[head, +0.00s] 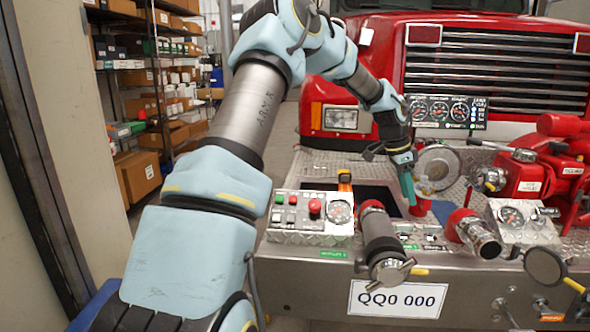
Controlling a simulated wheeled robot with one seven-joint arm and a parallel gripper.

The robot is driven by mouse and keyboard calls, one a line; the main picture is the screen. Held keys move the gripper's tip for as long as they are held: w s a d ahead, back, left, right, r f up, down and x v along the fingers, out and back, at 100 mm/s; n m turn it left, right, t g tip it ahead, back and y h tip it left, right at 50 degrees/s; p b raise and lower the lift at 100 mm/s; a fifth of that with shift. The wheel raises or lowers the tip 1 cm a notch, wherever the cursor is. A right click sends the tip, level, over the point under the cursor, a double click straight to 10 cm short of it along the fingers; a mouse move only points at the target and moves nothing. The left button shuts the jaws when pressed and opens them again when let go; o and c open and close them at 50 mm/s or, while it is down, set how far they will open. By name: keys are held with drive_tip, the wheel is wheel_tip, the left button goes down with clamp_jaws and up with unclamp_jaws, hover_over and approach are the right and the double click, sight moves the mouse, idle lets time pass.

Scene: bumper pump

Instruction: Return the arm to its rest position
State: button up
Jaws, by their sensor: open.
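My arm rises from the lower left of the head view, bends at the top and reaches down to the right. My gripper (405,183) hangs over the fire truck's bumper (460,262), pointing down, close to a red-based fitting (420,206) and a round metal cap (438,167). The fingers are small in the view. They look apart, and I see nothing held between them. Whether a fingertip touches the fitting, I cannot tell.
A control panel (290,218) with buttons and a gauge (341,212) sits left of the gripper. Metal pipe outlets (381,245) stick out in front. A gauge board (447,111) and red pump (543,176) stand right. Shelves (150,95) and a door post lie left.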

drive_tip(key=s+a+f+n+y+b, duration=0.1)
drive_tip(key=s+a+n, duration=0.4)
drive_tip(key=a, duration=0.7)
drive_tip(key=s+a+f+n+t+y+b, duration=0.1)
drive_tip(key=s+a+f+n+b, duration=0.2)
drive_tip(key=a, duration=0.9)
drive_tip(key=s+a+f+n+y+b, duration=0.1)
drive_tip(key=s+a+f+n, duration=0.3)
drive_tip(key=s+a+n, duration=0.5)
drive_tip(key=s+a+b, duration=0.1)
drive_tip(key=s+a, duration=0.1)
drive_tip(key=a, duration=0.1)
drive_tip(key=shift+s+a+t+y, duration=0.2)
drive_tip(key=shift+a+t+y, duration=0.1)
drive_tip(key=shift+a+t, duration=0.1)
drive_tip(key=shift+f, duration=0.1)
